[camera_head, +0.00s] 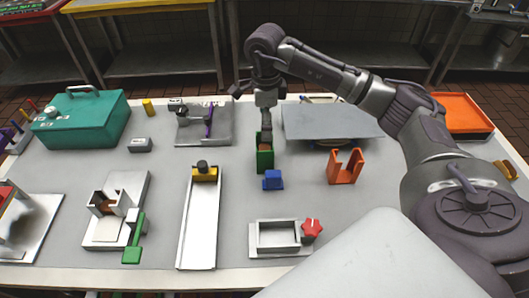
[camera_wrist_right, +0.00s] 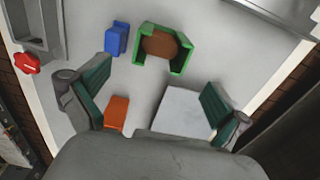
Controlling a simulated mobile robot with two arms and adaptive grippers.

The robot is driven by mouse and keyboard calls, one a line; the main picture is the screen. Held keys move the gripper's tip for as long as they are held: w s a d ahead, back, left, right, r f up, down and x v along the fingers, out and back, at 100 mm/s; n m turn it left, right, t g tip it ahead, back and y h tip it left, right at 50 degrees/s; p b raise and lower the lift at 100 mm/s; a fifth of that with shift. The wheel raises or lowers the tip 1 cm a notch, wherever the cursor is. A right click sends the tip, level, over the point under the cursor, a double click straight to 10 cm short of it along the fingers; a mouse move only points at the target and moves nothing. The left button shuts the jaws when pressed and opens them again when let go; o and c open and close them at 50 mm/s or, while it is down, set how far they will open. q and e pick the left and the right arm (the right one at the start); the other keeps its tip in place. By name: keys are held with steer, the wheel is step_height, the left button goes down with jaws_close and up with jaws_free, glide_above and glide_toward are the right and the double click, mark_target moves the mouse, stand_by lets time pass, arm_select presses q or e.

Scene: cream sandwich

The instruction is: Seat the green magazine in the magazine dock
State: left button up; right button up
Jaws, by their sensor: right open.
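A green open-sided magazine (camera_head: 264,160) stands upright on the table, with a brown round stack inside. It also shows in the right wrist view (camera_wrist_right: 178,66), ahead of my fingertips. My right gripper (camera_head: 265,130) points down over the magazine. In the wrist view its two green-padded fingers (camera_wrist_right: 157,82) are spread wide with nothing held between them. I cannot tell for sure which fixture is the magazine dock; a white frame with a rectangular opening (camera_head: 257,251) lies at the front, and an orange U-shaped bracket (camera_head: 345,178) stands right of the magazine. My left gripper is not visible.
A blue block (camera_head: 273,180) stands close in front of the magazine. A red star knob (camera_head: 312,229) sits beside the white frame. A long white channel (camera_head: 198,225), a green-handled fixture (camera_head: 133,240) and a teal toolbox (camera_head: 82,120) are left. A grey raised plate (camera_head: 330,120) is back right.

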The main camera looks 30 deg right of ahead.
mark_target(265, 149)
step_height(265, 149, down, 2)
steer(key=shift+a+f+p, duration=0.1)
steer(key=shift+f+p, duration=0.45)
step_height(265, 149, down, 4)
steer(key=shift+w+r+p, duration=0.15)
steer(key=shift+p, duration=0.6)
steer(key=shift+f, duration=0.35)
steer(key=shift+c, duration=0.2)
steer(key=c, duration=1.6)
steer(key=shift+r, duration=0.1)
